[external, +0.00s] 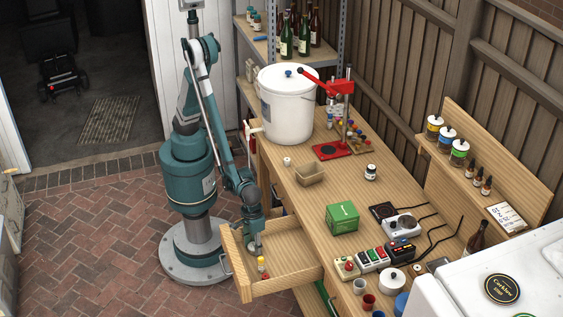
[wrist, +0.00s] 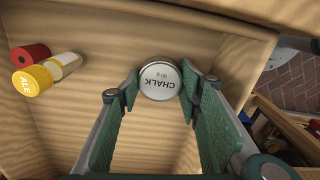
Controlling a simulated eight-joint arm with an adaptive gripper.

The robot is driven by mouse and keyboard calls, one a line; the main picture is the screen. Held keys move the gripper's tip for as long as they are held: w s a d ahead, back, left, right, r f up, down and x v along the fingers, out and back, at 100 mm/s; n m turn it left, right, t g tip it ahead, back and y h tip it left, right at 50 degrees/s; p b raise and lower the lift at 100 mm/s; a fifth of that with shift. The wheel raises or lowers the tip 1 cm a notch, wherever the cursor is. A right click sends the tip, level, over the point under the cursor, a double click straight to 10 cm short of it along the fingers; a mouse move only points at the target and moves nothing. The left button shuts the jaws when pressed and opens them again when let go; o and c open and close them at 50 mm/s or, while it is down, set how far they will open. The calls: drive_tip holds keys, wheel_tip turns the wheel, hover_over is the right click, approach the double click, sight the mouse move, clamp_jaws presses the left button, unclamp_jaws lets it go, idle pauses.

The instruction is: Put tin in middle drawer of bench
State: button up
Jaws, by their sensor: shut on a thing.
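A small round silver tin (wrist: 160,80) with a white lid marked "CHALK" sits between the fingertips of my gripper (wrist: 158,94). The gripper is shut on it. In the external view my gripper (external: 253,236) points down inside an open bench drawer (external: 290,263), near its left end, with the tin small and partly hidden below it. The pale wooden drawer floor (wrist: 95,130) lies under the tin in the wrist view. I cannot tell whether the tin touches the floor. The bench (external: 290,190) stands behind the drawer.
A yellow-capped tube (wrist: 45,76) marked "ALE" and a red-capped tube (wrist: 30,57) lie or stand in the drawer, left of the tin in the wrist view. A green box (external: 342,217), wooden tray (external: 310,174) and white bucket (external: 287,105) stand on the benchtop. The drawer's right part is clear.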

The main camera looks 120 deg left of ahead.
drive_tip(key=shift+f, duration=0.1)
drive_tip(key=o, duration=0.5)
drive_tip(key=shift+f, duration=0.1)
drive_tip(key=shift+c, duration=0.2)
drive_tip(key=o, duration=0.4)
drive_tip(key=shift+r, duration=0.2)
drive_tip(key=shift+r+p, duration=1.4)
drive_tip(key=shift+r, duration=4.6)
drive_tip(key=shift+a+r, duration=0.1)
